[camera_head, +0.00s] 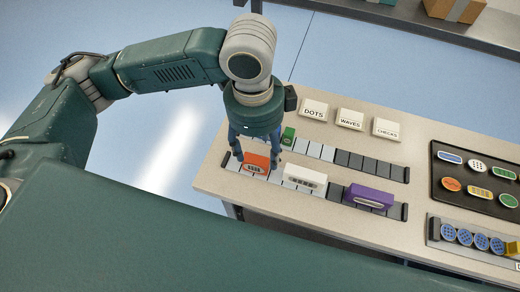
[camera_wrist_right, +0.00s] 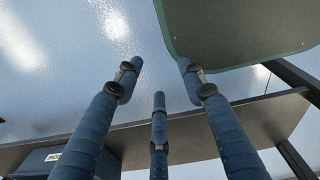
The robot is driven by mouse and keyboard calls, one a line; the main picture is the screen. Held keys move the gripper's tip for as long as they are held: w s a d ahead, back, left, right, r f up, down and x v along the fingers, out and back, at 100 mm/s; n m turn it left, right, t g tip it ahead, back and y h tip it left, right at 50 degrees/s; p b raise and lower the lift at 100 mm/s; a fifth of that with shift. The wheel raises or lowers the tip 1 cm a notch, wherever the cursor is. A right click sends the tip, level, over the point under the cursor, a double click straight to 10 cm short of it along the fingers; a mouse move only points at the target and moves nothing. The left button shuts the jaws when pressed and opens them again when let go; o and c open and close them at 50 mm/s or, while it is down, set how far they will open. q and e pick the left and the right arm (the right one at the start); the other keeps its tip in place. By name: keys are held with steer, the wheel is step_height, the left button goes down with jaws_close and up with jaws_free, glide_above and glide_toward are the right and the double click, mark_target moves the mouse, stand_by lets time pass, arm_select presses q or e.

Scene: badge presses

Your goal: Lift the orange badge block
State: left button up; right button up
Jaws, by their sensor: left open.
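The orange badge block (camera_head: 256,163) stands in the near row of slots at the left end of the bench. My left gripper (camera_head: 257,150) points down over it, its blue fingers apart on either side of the block. I cannot tell whether they touch it. A white block (camera_head: 304,180) and a purple block (camera_head: 369,197) stand further right in the same row. A green block (camera_head: 288,136) stands in the far row, close beside the left gripper. My right gripper (camera_wrist_right: 159,76) shows in the right wrist view with its fingers spread and nothing between them.
Cards reading DOTS (camera_head: 314,109), WAVES (camera_head: 350,119) and CHECKS (camera_head: 386,129) stand behind the rows. A black tray (camera_head: 440,205) with several badges lies at the right. In the right wrist view, a shelf edge (camera_wrist_right: 245,108) lies beyond the fingers.

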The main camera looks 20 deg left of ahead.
arm_select(q)
steer(key=shift+w+a+r, duration=0.3)
steer(key=shift+a+r, duration=0.1)
steer(key=shift+a, duration=0.25)
steer(key=shift+a+f+y, duration=0.1)
steer(key=shift+a+y, duration=0.05)
steer(key=shift+y, duration=0.15)
glide_above(255, 162)
steer(key=f, duration=0.4)
steer(key=shift+s+f, duration=0.3)
steer(key=shift+s, duration=0.05)
steer(key=f, duration=0.1)
steer(key=f+p, duration=0.1)
steer(key=f, duration=0.2)
steer(key=shift+w+f+p, duration=0.3)
steer(key=shift+f, duration=0.6)
steer(key=c, duration=1.3)
arm_select(e)
steer(key=shift+r, duration=0.8)
